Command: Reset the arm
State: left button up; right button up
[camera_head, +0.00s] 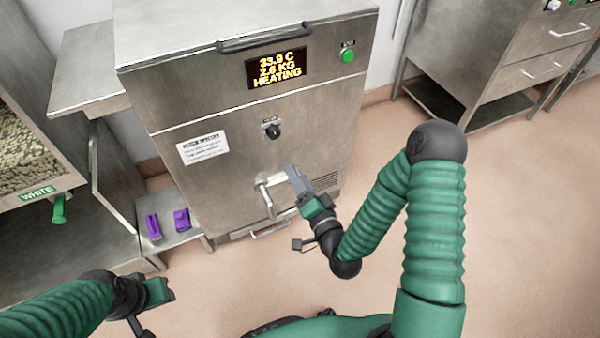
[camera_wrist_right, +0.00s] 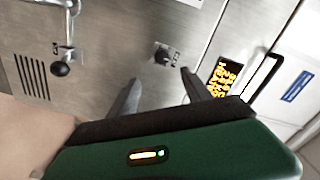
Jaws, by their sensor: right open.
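My right arm reaches in from the lower right in the head view. Its gripper (camera_head: 298,186) is in front of the steel machine (camera_head: 220,105), close to the metal tap (camera_head: 266,198) on its lower front. In the right wrist view the two fingers (camera_wrist_right: 160,92) stand apart with nothing between them. The tap's lever with a black ball end (camera_wrist_right: 62,68) is off to the left there, clear of the fingers. My left gripper (camera_head: 157,291) is at the lower left in the head view, and its fingers are too unclear to judge.
The machine has a display (camera_head: 278,67) reading 33.9 C, 2.6 KG, HEATING, a green button (camera_head: 348,56) and a black knob (camera_head: 273,131). Two purple moulds (camera_head: 153,226) (camera_head: 182,219) rest on a low shelf. A bin labelled WHITE (camera_head: 38,193) is at left. Floor at right is clear.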

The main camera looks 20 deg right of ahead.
pick_arm(q)
jog(key=shift+r, duration=0.4)
pick_arm(e)
jog(key=shift+s, duration=0.45)
notch_tip(320, 180, down, 6)
jog(key=s+a+n+g+y, duration=0.1)
jog(key=a+n+g, duration=0.1)
jog(key=n+g, duration=0.55)
jog(key=s+d+r+n+g+h, duration=0.1)
jog(key=s+r+n+g, duration=0.1)
jog(key=s+g, duration=0.35)
jog(key=s+d+r+n+g+h, duration=0.1)
jog(key=s+r+n+g, duration=0.15)
jog(key=s, duration=0.65)
pick_arm(q)
jog(key=w+p+v, duration=0.3)
jog(key=p+v, duration=1.2)
jog(key=p, duration=0.1)
jog(key=w+r+p+v, duration=0.1)
jog(key=w+p+v, duration=0.3)
jog(key=p+v, duration=1.2)
jog(key=shift+r, duration=0.45)
pick_arm(e)
jog(key=w+v, duration=0.3)
jog(key=v, duration=1.2)
jog(key=w+d+r+v, duration=0.1)
jog(key=w+v, duration=0.2)
jog(key=v, duration=1.3)
jog(key=shift+w+r, duration=0.35)
jog(key=shift+w, duration=0.15)
